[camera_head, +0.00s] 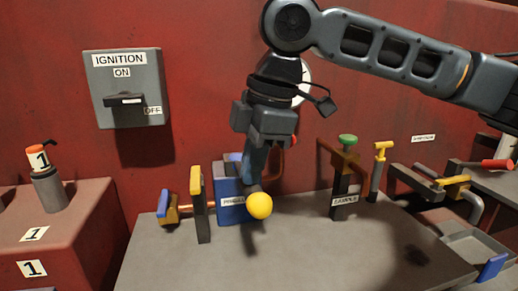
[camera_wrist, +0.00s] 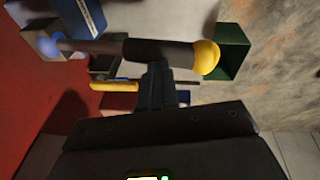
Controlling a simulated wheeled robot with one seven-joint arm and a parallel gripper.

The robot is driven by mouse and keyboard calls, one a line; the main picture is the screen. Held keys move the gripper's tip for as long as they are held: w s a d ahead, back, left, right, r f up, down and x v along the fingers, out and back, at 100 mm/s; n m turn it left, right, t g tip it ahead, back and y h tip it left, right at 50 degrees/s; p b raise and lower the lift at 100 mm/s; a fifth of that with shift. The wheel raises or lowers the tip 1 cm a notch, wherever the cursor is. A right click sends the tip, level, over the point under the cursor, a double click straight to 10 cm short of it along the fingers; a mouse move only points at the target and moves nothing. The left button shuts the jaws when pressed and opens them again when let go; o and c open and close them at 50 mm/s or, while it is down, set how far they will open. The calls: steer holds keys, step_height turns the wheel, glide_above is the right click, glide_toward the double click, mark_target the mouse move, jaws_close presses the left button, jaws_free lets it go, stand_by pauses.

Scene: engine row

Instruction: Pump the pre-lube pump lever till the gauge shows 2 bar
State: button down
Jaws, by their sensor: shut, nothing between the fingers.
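The pre-lube pump is a blue box (camera_head: 230,203) with a white label, standing on the grey bench. Its lever ends in a yellow ball (camera_head: 260,206) that points toward the camera. In the wrist view the lever's dark bar (camera_wrist: 165,52) lies crosswise with the yellow ball (camera_wrist: 207,58) at its right end. My gripper (camera_head: 252,176) is shut and empty, pointing down just above and behind the ball. In the wrist view its fingertips (camera_wrist: 156,68) meet the bar's edge; I cannot tell whether they touch. The gauge (camera_head: 304,76) is mostly hidden behind my arm, and its reading is not legible.
A yellow-handled lever (camera_head: 196,190) stands close left of the pump. A green-knobbed valve (camera_head: 347,142) and a yellow T-handle (camera_head: 381,153) stand to the right. The ignition switch (camera_head: 125,88) is on the red wall. The bench front (camera_head: 300,255) is clear.

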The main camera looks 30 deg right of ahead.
mark_target(255, 210)
steer(key=f+t+b, duration=0.1)
steer(key=f+b, duration=0.1)
steer(key=s+f+t+b, duration=0.1)
steer(key=f, duration=0.1)
steer(key=f+t+b, duration=0.1)
steer(key=f+b, duration=0.1)
steer(key=f, duration=0.1)
steer(key=shift+s+a+f+t+h+b, duration=0.1)
steer(key=shift+s+a+t+h+b, duration=0.2)
steer(key=shift+h, duration=0.1)
steer(key=shift+f+b, duration=0.75)
steer(key=shift+f, duration=0.6)
